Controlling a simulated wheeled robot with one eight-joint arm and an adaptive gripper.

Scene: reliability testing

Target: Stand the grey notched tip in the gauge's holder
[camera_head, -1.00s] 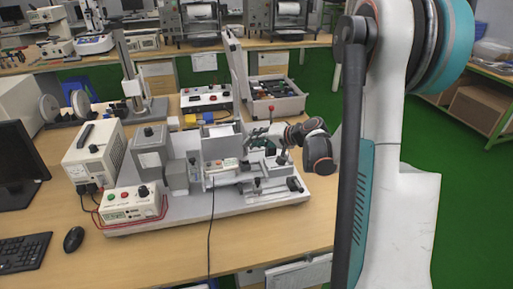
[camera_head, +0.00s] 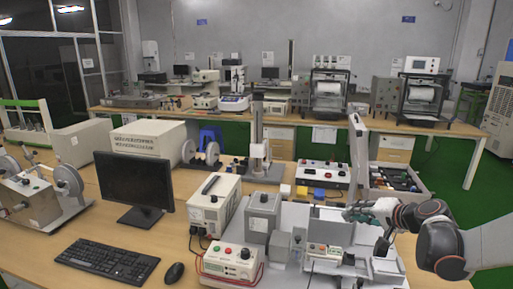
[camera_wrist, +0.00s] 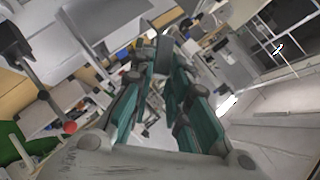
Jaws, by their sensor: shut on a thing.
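My gripper (camera_head: 352,212) reaches in from the right, above the grey test rig (camera_head: 330,232) on the bench, and points left. In the wrist view, its teal fingers (camera_wrist: 163,72) are closed around a small dark grey piece (camera_wrist: 163,52), seemingly the grey notched tip. Its notch cannot be made out. In the head view the held piece is too small to tell apart from the fingers. A tall grey column stand (camera_head: 257,140) stands behind the rig, left of my gripper. I cannot tell which part is the gauge's holder.
A white power box (camera_head: 214,205) and a red-buttoned control box (camera_head: 230,262) stand left of the rig. A switch box (camera_head: 322,174) and an open case (camera_head: 398,182) lie behind it. A monitor (camera_head: 135,185), keyboard (camera_head: 105,262) and mouse (camera_head: 174,273) are at left.

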